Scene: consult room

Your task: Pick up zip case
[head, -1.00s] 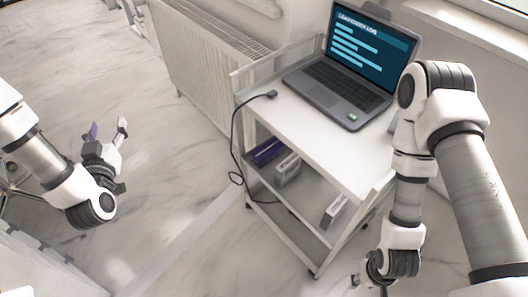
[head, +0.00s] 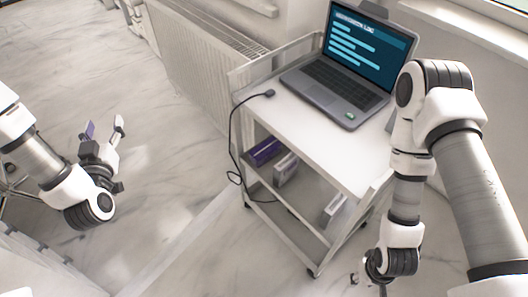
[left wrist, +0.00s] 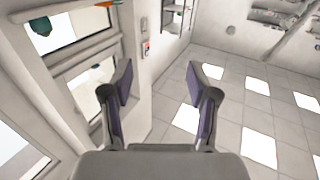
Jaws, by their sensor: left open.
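I cannot make out a zip case for certain in either view. My left gripper (head: 104,128) is at the left of the head view, above the floor, open and empty, well apart from the cart. The left wrist view shows its two fingers spread (left wrist: 160,88) with nothing between them. My right gripper (head: 371,275) is at the bottom edge of the head view, beside the cart's lower right side. It is small and partly cut off, so its jaw state does not show.
A white cart (head: 315,131) carries an open laptop (head: 335,92) and a black cable (head: 234,135). A purple box (head: 265,151) and pale boxes (head: 285,168) (head: 334,207) lie on its lower shelves. A radiator (head: 190,65) stands behind.

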